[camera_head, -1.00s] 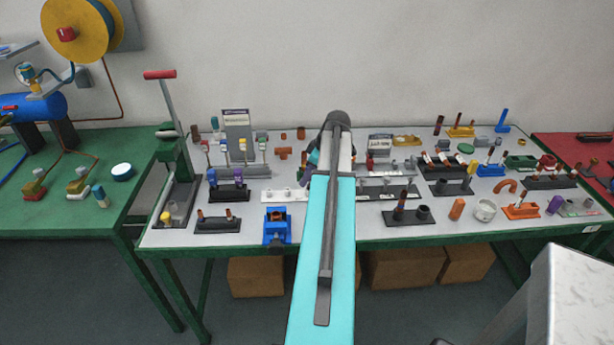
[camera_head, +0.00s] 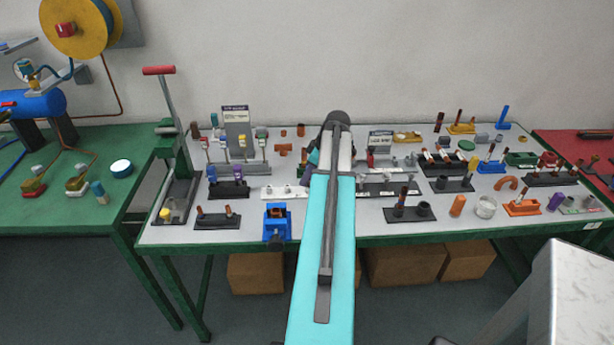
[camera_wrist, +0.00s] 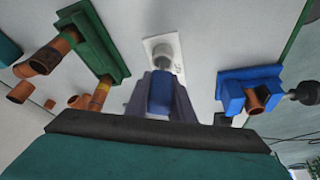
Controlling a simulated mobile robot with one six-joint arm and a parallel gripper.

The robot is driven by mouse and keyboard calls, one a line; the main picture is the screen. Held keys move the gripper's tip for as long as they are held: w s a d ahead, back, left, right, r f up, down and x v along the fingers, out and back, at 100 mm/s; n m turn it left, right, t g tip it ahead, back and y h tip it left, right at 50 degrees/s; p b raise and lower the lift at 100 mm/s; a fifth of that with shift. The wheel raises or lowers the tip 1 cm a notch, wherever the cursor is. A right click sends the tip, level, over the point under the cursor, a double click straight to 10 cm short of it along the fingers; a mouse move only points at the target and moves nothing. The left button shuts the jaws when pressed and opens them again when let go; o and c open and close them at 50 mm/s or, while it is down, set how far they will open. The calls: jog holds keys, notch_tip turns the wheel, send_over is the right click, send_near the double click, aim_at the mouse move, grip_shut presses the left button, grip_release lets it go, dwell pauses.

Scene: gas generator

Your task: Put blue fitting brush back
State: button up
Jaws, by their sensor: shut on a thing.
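My gripper (camera_wrist: 160,80) is shut on a blue block-like piece, which I take to be the blue fitting brush (camera_wrist: 160,92), in the wrist view. In the head view my arm hides the gripper and the brush. A rack with several coloured handles and a sign (camera_head: 237,145) stands at the back left of the table.
A blue vise (camera_head: 277,222) with a copper piece is at the table's front; it also shows in the wrist view (camera_wrist: 248,92). A green holder (camera_wrist: 92,40) with copper fittings is left in the wrist view. A tall red-handled press (camera_head: 172,135) stands left. Many small holders crowd the grey tabletop.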

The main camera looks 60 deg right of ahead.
jog(key=o, duration=0.9)
jog(key=shift+o, duration=0.2)
jog(key=shift+r, duration=0.15)
jog(key=b+v, duration=0.2)
jog(key=v, duration=1.1)
jog(key=shift+s+r, duration=0.15)
jog(key=shift+r, duration=0.1)
jog(key=shift+r, duration=0.1)
